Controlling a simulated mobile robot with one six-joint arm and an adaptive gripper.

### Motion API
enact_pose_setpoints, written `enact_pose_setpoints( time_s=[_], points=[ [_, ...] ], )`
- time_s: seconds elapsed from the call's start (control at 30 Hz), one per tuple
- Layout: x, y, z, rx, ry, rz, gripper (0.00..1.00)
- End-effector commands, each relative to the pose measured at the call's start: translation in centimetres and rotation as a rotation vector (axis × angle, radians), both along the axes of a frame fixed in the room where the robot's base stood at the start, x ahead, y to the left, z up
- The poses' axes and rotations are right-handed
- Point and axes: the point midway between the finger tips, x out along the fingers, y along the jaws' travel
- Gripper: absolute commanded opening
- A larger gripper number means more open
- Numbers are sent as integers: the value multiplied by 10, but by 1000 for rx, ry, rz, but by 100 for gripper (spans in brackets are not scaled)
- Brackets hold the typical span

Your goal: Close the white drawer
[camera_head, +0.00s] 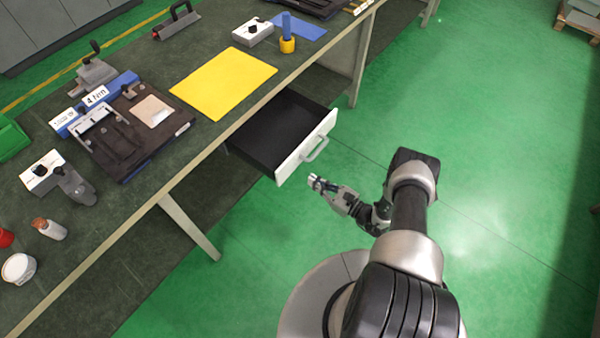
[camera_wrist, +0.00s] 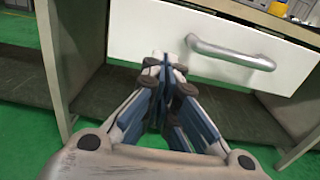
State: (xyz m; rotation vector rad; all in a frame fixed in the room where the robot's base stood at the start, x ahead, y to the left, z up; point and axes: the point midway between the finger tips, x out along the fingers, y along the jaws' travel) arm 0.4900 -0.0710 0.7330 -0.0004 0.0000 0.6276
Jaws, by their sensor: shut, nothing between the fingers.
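The white drawer (camera_head: 305,148) is pulled out from under the workbench, and its dark, empty-looking inside shows in the head view. Its white front fills the top of the wrist view (camera_wrist: 140,32). A grey bar handle (camera_head: 317,150) is on that front; it also shows in the wrist view (camera_wrist: 232,54). My gripper (camera_head: 315,180) is shut and empty, in front of the drawer and a little below the handle in the head view. In the wrist view the fingertips (camera_wrist: 165,62) overlap the drawer front, left of the handle. I cannot tell whether they touch it.
The green workbench (camera_head: 140,200) carries a yellow mat (camera_head: 224,83), a blue and yellow tool (camera_head: 287,40) and several fixtures. A bench leg (camera_head: 190,226) stands left of the drawer. The green floor (camera_head: 480,120) to the right is clear.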

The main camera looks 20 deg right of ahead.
Motion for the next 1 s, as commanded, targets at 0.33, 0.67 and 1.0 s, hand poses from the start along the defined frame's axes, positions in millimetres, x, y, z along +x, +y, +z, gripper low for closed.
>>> enact_pose_setpoints(
  time_s=[0.33,0.67,1.0],
  points=[
    [47,35,0,1,-1,3,0],
    [55,40,0,0,0,0,0],
    [61,45,-1,-1,-1,3,0]
  ],
)
